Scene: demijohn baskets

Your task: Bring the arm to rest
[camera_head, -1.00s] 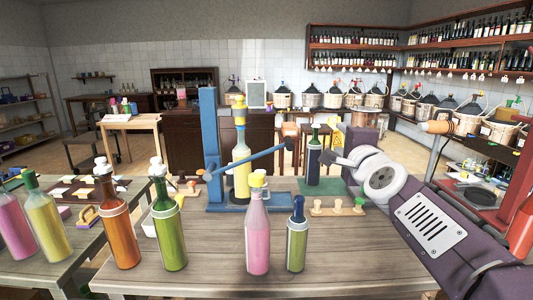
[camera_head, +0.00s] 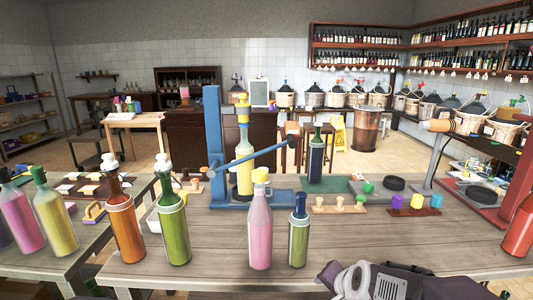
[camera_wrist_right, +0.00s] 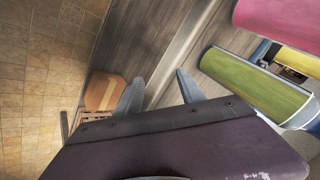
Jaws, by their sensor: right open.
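My right gripper (camera_wrist_right: 158,77) shows in the right wrist view with its two grey fingers apart and nothing between them. Its arm is folded low at the bottom right of the head view, at the table's front edge, and its fingers cannot be made out there. A dark bottle (camera_head: 316,160) stands upright on the green mat (camera_head: 332,184). A yellow bottle (camera_head: 244,165) stands in the blue press (camera_head: 214,140). A pink bottle (camera_head: 260,232) and a small green bottle (camera_head: 298,235) stand near the front of the table. My left gripper is not in view.
An orange bottle (camera_head: 121,225) and a green bottle (camera_head: 173,228) stand at left front. A stopper board (camera_head: 338,208) and a block with coloured caps (camera_head: 414,211) lie right of centre. A red stand (camera_head: 487,203) is at right.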

